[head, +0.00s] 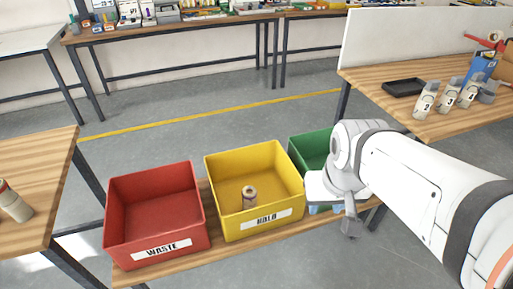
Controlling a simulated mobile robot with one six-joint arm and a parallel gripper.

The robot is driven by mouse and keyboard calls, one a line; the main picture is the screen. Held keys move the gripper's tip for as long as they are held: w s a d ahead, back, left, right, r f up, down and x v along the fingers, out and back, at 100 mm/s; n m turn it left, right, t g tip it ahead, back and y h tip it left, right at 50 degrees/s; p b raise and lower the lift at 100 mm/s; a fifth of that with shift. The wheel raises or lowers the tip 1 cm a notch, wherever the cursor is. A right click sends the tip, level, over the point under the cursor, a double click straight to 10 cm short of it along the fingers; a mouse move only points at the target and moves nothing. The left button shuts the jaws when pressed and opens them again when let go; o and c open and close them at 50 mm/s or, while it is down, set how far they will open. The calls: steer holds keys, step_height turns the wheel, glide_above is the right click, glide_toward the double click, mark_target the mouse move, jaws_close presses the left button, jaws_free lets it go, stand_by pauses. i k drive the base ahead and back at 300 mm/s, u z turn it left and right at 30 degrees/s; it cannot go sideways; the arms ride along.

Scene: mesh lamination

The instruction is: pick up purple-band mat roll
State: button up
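A small beige roll (249,197) stands upright inside the yellow bin (224,218). A darker band shows near its top; it may be purple, but it is too small to be sure. Another pale roll (15,204) with a reddish band lies or leans at the left edge, on the wooden table, partly cut off. My gripper (350,229) hangs in front of the green bin, to the right of the yellow bin and apart from both rolls. It is seen from the side, so its fingers cannot be told apart.
A red bin (155,212) labelled WASTE stands left of the yellow bin. My arm partly hides the green bin (308,150). The right table (433,124) holds a black tray (404,87) and several numbered bottles (426,100). A white panel backs it. The floor behind the bins is clear.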

mark_target(249, 193)
steer(key=u, duration=0.2)
steer(key=i, duration=0.85)
steer(key=z, duration=0.1)
